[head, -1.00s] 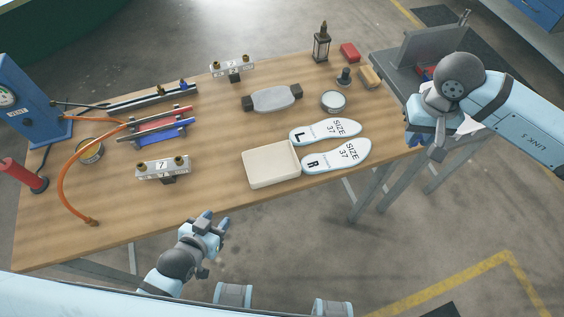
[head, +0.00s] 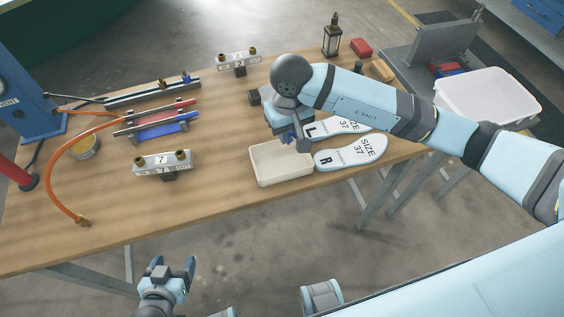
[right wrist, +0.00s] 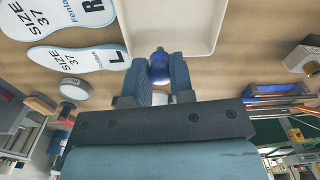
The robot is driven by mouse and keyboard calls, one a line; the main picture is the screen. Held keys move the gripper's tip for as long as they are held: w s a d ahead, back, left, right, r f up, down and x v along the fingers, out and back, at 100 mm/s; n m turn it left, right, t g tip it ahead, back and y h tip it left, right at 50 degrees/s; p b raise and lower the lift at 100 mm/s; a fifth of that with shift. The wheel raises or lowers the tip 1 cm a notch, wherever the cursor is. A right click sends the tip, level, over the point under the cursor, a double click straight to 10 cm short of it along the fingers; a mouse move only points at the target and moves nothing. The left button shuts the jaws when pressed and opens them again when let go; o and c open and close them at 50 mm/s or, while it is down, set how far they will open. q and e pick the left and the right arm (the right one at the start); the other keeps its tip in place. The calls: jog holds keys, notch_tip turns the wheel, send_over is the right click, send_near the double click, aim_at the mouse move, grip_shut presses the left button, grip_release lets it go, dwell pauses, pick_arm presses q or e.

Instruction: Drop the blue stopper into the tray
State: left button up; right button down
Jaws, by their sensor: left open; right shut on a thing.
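The cream tray (head: 284,178) lies on the wooden table, left of the insoles, and looks empty. My right gripper (head: 294,141) is at the tray's far edge in the head view. In the right wrist view its fingers (right wrist: 163,82) are shut on the blue stopper (right wrist: 160,62). There the stopper shows against the near edge of the tray (right wrist: 170,30); its height above the tray is hard to tell. My left gripper (head: 173,266) is open and empty, in front of the table's front edge.
Two insoles, marked R (head: 350,153) and L (head: 335,126), lie right of the tray. A numbered block with brass fittings (head: 163,162) stands left of it. A white bin (head: 488,97) is at the right.

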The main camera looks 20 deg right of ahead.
notch_tip(320, 180, down, 2)
jog(key=shift+f, duration=0.1)
jog(key=shift+f+b, duration=0.3)
jog(key=shift+f, duration=0.2)
jog(key=c, duration=0.9)
grip_release()
pick_arm(q)
jog(key=shift+s+a+f, duration=0.15)
jog(key=shift+a+f, duration=0.05)
jog(key=shift+f, duration=0.5)
pick_arm(e)
jog(key=shift+r, duration=0.1)
pick_arm(q)
jog(key=shift+d+f+b, duration=0.1)
jog(key=shift+f+b, duration=0.35)
jog(key=shift+b, duration=0.25)
pick_arm(e)
notch_tip(320, 180, up, 14)
jog(key=shift+f, duration=0.2)
